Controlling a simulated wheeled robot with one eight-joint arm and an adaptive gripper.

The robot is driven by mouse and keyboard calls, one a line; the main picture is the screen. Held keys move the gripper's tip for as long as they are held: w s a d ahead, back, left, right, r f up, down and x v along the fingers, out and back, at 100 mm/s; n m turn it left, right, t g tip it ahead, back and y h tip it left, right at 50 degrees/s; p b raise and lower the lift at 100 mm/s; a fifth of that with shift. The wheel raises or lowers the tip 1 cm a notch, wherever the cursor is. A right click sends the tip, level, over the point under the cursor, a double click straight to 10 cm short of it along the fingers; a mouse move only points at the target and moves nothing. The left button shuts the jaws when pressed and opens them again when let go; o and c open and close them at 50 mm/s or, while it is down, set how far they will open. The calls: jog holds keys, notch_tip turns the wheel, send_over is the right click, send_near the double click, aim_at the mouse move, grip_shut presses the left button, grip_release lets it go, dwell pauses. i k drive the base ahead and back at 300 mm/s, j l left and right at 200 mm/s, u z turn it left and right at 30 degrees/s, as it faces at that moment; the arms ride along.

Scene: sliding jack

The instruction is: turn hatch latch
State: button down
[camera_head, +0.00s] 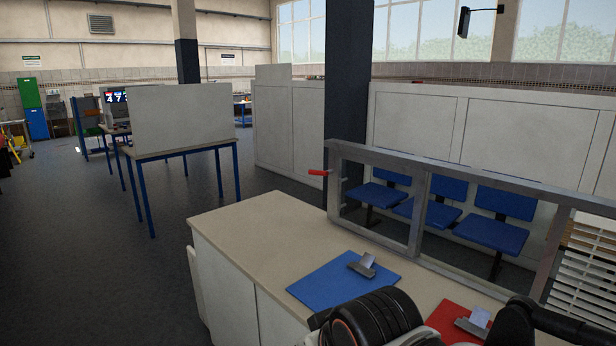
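The hatch is a grey metal frame (417,216) with window openings, standing along the back edge of a counter. A latch with a red handle (319,173) is at its left post, near the top. The handle lies roughly level and points left, away from the frame. A small grey metal piece shows on the post just below it. Dark rounded parts of my arm show at the bottom edge, in front of the counter and well apart from the latch. My gripper's fingers are not in view.
The counter (262,218) has a clear left end. A blue clipboard (325,284) and a red clipboard (449,319) lie on it near my arm. Blue chairs (491,236) stand behind the frame. Open floor (110,270) lies to the left, with a blue-legged table (180,148) beyond.

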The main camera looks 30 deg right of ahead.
aim_at(314, 172)
jog(key=i+j+z, duration=0.15)
jog(key=i, duration=0.25)
jog(key=i+j+z, duration=0.1)
jog(key=i+j, duration=0.25)
jog(key=i, duration=0.05)
